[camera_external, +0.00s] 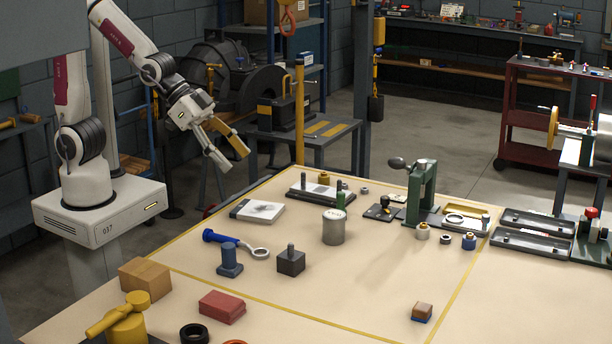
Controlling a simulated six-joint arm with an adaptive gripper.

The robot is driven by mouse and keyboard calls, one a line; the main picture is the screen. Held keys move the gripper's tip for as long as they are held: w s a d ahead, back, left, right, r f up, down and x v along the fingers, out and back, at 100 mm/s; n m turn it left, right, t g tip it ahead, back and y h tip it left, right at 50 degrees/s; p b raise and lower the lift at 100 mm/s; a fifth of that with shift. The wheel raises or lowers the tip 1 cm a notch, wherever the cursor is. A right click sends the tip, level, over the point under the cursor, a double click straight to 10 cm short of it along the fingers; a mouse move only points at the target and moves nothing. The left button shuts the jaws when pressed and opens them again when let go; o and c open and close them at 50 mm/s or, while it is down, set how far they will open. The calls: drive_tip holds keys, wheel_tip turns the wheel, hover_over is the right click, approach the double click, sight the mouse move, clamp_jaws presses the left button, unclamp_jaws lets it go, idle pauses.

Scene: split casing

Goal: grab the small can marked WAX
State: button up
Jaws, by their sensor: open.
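A small grey can (333,228) stands upright near the middle of the table, with a pale lid that carries dark lettering too small to read for certain. My gripper (232,158) hangs in the air to the upper left of the can, well apart from it. Its two fingers are spread and nothing is between them. The can's front and top are in plain sight. A green-topped post (340,190) stands just behind it.
A white booklet (257,211) lies at the back left. The table front of the can is mostly clear.

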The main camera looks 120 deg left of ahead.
drive_tip(key=w+a+f+n+t+y, duration=0.1)
drive_tip(key=w+a+f+t+y, duration=0.1)
drive_tip(key=w+a+f, duration=0.65)
drive_tip(key=n+t+y, duration=0.1)
approach(334, 221)
drive_tip(key=a, duration=0.1)
drive_tip(key=f, duration=0.1)
drive_tip(key=a, duration=0.1)
drive_tip(key=shift+w+a+f, duration=0.25)
drive_tip(key=shift+a, duration=0.1)
drive_tip(key=shift+a+f+n, duration=0.3)
drive_tip(key=shift+a+f, duration=0.05)
drive_tip(key=shift+f, duration=0.1)
drive_tip(key=shift+w, duration=0.1)
drive_tip(key=shift+x, duration=1.25)
drive_tip(key=shift+x, duration=2.6)
drive_tip(key=shift+f, duration=0.1)
drive_tip(key=shift+c, duration=0.4)
drive_tip(key=c, duration=1.3)
